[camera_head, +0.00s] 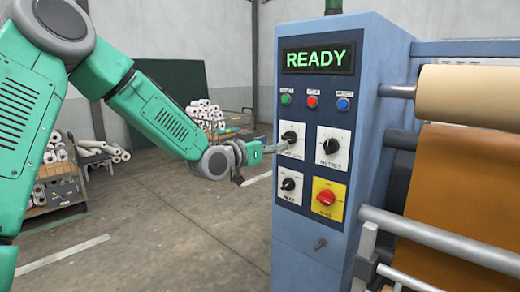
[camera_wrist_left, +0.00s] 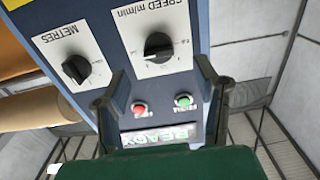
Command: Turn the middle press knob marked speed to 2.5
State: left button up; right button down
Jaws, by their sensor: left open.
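The speed knob (camera_head: 290,136) is a black knob on a white dial plate, upper left of the four dials on the blue press cabinet. In the left wrist view the picture is upside down, and the plate reads "SPEED m/min" around the knob (camera_wrist_left: 158,46). I cannot read its exact setting. My right gripper is not in view.
The metres knob (camera_head: 331,146) sits right beside the speed dial. Below are another black knob (camera_head: 288,184) and a red knob on yellow (camera_head: 326,197). Above are small buttons (camera_head: 312,102) and a lit READY display (camera_head: 318,58). Rollers (camera_head: 470,95) stand at right.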

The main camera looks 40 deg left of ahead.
pick_arm(q)
jog(key=s, duration=0.6)
jog(key=shift+a+f, duration=0.15)
jog(key=shift+a, duration=0.2)
jog(key=shift+f, duration=0.1)
